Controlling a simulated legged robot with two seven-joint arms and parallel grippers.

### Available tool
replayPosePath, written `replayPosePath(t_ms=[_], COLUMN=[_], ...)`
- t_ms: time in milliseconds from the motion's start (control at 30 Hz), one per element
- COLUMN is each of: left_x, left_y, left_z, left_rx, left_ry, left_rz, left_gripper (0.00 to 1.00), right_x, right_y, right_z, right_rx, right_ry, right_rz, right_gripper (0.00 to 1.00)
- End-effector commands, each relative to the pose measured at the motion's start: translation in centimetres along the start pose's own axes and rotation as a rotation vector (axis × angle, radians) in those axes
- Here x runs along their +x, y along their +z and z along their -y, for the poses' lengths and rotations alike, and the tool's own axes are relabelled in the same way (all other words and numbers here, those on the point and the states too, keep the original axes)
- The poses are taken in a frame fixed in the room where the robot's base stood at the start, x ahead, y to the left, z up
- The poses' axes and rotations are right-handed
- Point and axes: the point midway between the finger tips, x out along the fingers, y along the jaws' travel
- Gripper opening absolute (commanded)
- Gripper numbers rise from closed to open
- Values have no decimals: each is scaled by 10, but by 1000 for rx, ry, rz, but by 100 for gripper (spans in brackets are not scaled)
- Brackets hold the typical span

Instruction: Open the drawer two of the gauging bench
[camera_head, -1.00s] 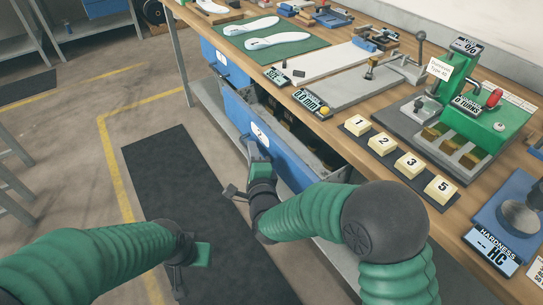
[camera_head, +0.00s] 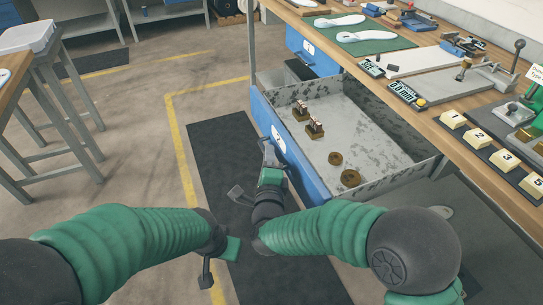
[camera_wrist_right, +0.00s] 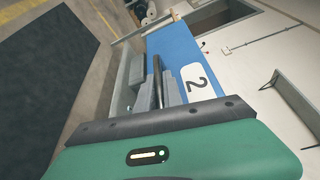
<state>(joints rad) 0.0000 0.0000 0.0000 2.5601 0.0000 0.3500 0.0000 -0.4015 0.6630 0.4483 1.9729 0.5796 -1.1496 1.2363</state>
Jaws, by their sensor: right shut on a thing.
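Drawer two (camera_head: 303,172) of the gauging bench (camera_head: 470,135) is pulled far out. It has a blue front with a white "2" label and a grey metal tray. In it lie two small brass-and-dark pieces (camera_head: 315,128) and two brass discs (camera_head: 350,178). My right gripper (camera_head: 267,157) is at the outside of the blue front, shut on the drawer's handle. In the right wrist view the fingers (camera_wrist_right: 157,88) close around the dark handle beside the "2" label. My left gripper (camera_head: 215,262) hangs over the floor, apart from the drawer; its finger gap is unclear.
Drawer one (camera_head: 312,58) is shut behind drawer two. Numbered yellow blocks (camera_head: 478,138), gauges and insoles (camera_head: 372,33) stand on the bench top. A dark mat (camera_head: 225,150) lies on the floor below. A stool-like grey frame (camera_head: 60,110) stands at left.

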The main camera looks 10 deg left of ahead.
Motion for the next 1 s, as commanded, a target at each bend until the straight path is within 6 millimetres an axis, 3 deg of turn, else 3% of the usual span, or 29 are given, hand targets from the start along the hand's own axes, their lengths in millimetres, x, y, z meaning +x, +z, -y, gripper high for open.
replayPosePath(t_ms=[567, 600, 733, 1000], left_x=[1, 1, 1, 1], left_y=[0, 0, 0, 0], left_z=[0, 0, 0, 0], left_rx=[0, 0, 0, 0], left_ry=[0, 0, 0, 0], left_rz=[0, 0, 0, 0], left_gripper=[36, 36, 36, 36], right_x=[-2, -2, -2, -2], right_y=[6, 6, 6, 6], right_z=[-4, -4, -4, -2], right_rx=[-2, -2, -2, -2], right_ry=[7, 7, 4, 2], right_rz=[2, 2, 2, 1], right_gripper=[0, 16, 32, 32])
